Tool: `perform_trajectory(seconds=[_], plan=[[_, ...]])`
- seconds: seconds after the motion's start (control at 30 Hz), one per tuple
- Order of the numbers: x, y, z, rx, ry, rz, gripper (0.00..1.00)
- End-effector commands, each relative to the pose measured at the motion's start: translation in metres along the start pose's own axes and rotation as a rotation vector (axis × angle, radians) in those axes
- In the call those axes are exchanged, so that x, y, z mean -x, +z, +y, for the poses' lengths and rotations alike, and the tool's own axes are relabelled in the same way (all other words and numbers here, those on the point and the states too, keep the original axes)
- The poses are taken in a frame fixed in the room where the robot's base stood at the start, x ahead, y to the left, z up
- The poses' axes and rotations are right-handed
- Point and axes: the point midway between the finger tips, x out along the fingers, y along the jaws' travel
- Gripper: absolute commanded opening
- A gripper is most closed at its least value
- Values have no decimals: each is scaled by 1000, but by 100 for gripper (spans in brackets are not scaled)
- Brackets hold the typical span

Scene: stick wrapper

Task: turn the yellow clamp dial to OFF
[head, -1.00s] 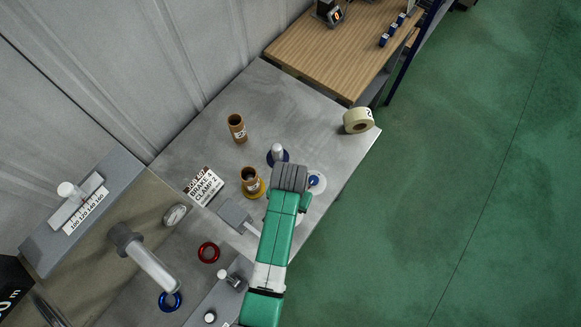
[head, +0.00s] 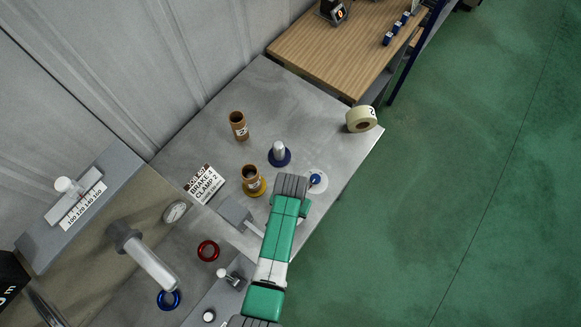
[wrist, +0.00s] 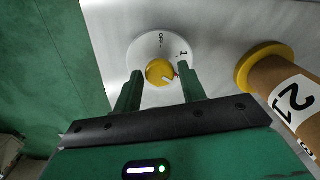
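The yellow clamp dial (wrist: 158,72) sits on a round white plate (wrist: 140,48) marked OFF and 1 in the wrist view. A pale mark on its knob points to the lower right in that picture, away from OFF. My gripper (wrist: 160,71) is open, with one finger on each side of the dial. I cannot tell whether either finger touches it. In the head view my gripper (head: 290,187) is over the steel bench, and the yellow dial is hidden beneath my arm.
A brown tube on a yellow base (head: 251,178) stands close to my gripper. A post on a blue base (head: 280,155), a blue dial (head: 315,180), a second brown tube (head: 238,126) and a tape roll (head: 361,119) are on the bench. A sign (head: 205,184) reads BRAKE and CLAMP 2.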

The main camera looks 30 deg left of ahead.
Motion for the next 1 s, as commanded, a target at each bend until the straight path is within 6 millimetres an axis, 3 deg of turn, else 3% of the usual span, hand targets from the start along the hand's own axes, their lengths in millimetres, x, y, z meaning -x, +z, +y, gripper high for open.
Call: perform_trajectory(seconds=[0.03, 0.13, 0.17, 0.57, 1.0], plan=[[0, 0, 0, 0, 0, 0, 30], [0, 0, 0, 0, 0, 0, 11], [0, 0, 0, 0, 0, 0, 9], [1, 0, 1, 95, 0, -1, 9], [1, 0, 0, 486, 0, -2, 9]])
